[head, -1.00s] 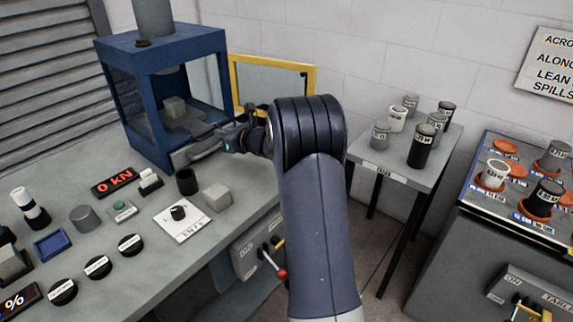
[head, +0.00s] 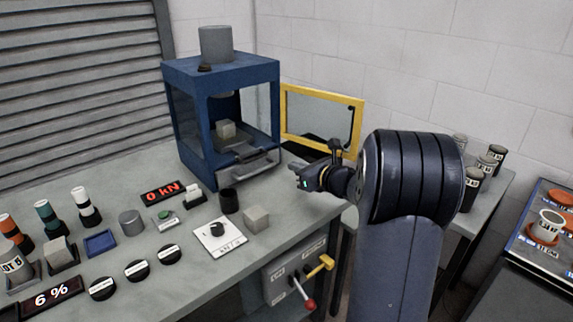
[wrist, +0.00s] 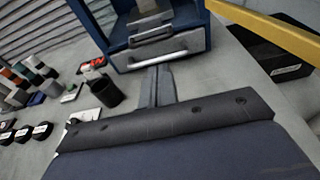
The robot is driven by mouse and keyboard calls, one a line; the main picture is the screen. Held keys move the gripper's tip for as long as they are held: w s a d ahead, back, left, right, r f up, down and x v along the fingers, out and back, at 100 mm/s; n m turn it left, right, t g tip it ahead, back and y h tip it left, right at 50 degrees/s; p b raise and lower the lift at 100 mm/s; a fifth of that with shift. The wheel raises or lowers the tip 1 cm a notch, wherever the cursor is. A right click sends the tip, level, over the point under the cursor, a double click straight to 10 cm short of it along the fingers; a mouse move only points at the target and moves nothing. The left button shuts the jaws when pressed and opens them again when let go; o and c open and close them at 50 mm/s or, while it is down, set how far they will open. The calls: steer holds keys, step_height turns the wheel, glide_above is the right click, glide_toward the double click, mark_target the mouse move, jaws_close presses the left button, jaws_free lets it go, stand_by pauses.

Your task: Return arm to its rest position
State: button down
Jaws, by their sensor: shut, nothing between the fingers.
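My gripper (head: 297,172) is shut and empty in the head view, held in the air in front of the blue press and right of its silver handle. In the wrist view my gripper (wrist: 157,88) shows its fingers together, pointing toward the press's silver handle (wrist: 159,50). The blue press (head: 222,72) stands at the back of the bench with a grey cube (head: 226,130) inside it. Its yellow-framed door (head: 322,97) is swung open to the right. My arm comes in from the lower right.
A side table (head: 482,212) with several pots stands behind my arm.

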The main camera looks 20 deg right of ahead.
steer(key=shift+s+d+r, duration=0.1)
steer(key=shift+s+d, duration=0.05)
steer(key=shift+s, duration=0.25)
steer(key=shift+w, duration=0.1)
